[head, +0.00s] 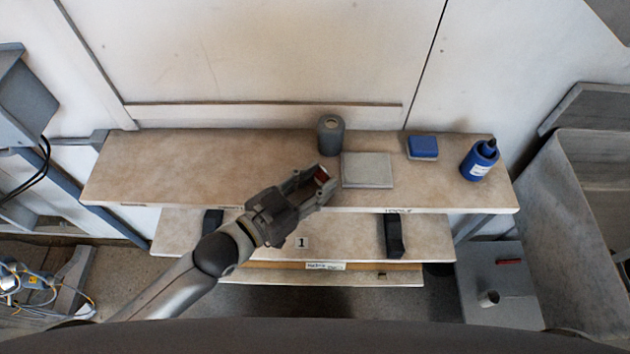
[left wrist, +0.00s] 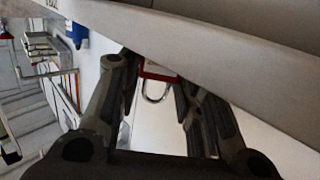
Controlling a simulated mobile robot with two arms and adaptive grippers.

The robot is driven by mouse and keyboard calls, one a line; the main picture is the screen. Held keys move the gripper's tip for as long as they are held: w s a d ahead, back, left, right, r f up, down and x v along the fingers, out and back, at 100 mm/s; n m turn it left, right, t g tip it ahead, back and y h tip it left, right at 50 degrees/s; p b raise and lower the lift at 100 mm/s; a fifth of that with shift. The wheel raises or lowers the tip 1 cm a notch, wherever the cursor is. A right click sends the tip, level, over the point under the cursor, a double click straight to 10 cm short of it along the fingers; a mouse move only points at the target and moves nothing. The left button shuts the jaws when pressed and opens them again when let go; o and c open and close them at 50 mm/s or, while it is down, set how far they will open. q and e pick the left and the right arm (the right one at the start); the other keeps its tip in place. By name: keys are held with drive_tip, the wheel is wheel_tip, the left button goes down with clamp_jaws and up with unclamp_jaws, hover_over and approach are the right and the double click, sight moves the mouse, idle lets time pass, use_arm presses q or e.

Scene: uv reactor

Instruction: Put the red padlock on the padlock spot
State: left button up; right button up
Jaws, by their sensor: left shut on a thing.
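My left gripper (head: 314,180) reaches over the front of the upper shelf and is shut on the red padlock (head: 321,175). Only a small red part of the padlock shows between the fingers in the head view. In the left wrist view, the padlock's red body (left wrist: 158,76) and silver shackle (left wrist: 155,92) show between the fingers of the left gripper (left wrist: 160,85), partly hidden by a pale board edge. No marked padlock spot can be made out for sure. My right gripper is not in view.
On the upper shelf (head: 190,165) stand a dark grey cylinder (head: 331,135), a flat grey plate (head: 367,170), a blue box (head: 422,147) and a blue bottle (head: 480,160). The shelf's left half is clear. A lower shelf (head: 345,238) carries a "1" label.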

use_arm(q)
drive_tip(key=shift+s+a+f, duration=0.1)
drive_tip(key=shift+s+f, duration=0.05)
drive_tip(key=shift+f, duration=0.5)
drive_tip(key=o, duration=1.1)
drive_tip(key=shift+f, duration=0.15)
drive_tip(key=shift+c, duration=0.2)
drive_tip(key=shift+f, duration=0.1)
drive_tip(key=shift+r, duration=0.4)
drive_tip(key=shift+s+r, duration=0.15)
drive_tip(key=shift+r, duration=0.05)
drive_tip(key=r+v, duration=0.1)
drive_tip(key=v, duration=1)
drive_tip(key=shift+a, duration=0.25)
drive_tip(key=shift+r, duration=0.1)
